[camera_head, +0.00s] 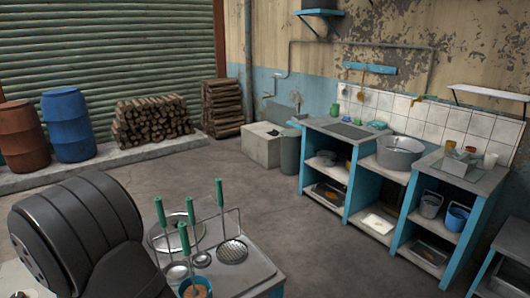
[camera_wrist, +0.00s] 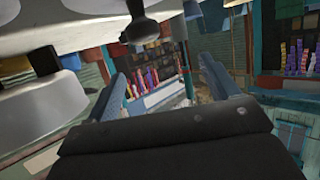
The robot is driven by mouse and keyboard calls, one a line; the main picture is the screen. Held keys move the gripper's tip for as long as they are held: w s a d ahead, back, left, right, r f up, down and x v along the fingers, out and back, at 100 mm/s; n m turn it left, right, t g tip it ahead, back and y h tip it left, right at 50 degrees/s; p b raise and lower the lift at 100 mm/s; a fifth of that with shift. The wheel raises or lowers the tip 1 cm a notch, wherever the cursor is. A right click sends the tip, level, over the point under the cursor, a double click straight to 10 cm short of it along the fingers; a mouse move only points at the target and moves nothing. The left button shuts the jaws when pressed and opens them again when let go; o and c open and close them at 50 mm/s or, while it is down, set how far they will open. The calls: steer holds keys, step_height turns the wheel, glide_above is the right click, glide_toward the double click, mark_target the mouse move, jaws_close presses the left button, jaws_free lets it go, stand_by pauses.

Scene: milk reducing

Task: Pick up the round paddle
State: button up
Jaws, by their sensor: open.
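Several green-handled utensils stand upright at a small metal rack on the grey-topped stand in the head view. A round, flat, ridged or pierced head (camera_head: 232,252) lies at the foot of the right green-handled tool (camera_head: 220,196); it looks like the round paddle, but I cannot be sure.
The stand (camera_head: 252,268) also holds a middle green-handled tool (camera_head: 184,238) over a small blue container (camera_head: 196,287). A blue counter with a large pot (camera_head: 399,153) stands at the right. The floor (camera_head: 280,210) between is clear.

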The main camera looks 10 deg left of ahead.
steer(key=c, duration=0.7)
steer(key=shift+c, duration=0.2)
steer(key=w+d+r+m+t, duration=0.2)
steer(key=w+d+r+t, duration=0.1)
steer(key=w+d, duration=0.25)
steer(key=m+t+h, duration=0.4)
steer(key=m+t, duration=0.5)
steer(key=t, duration=0.3)
glide_toward(185, 239)
steer(key=x, duration=0.4)
steer(key=shift+x, duration=3.6)
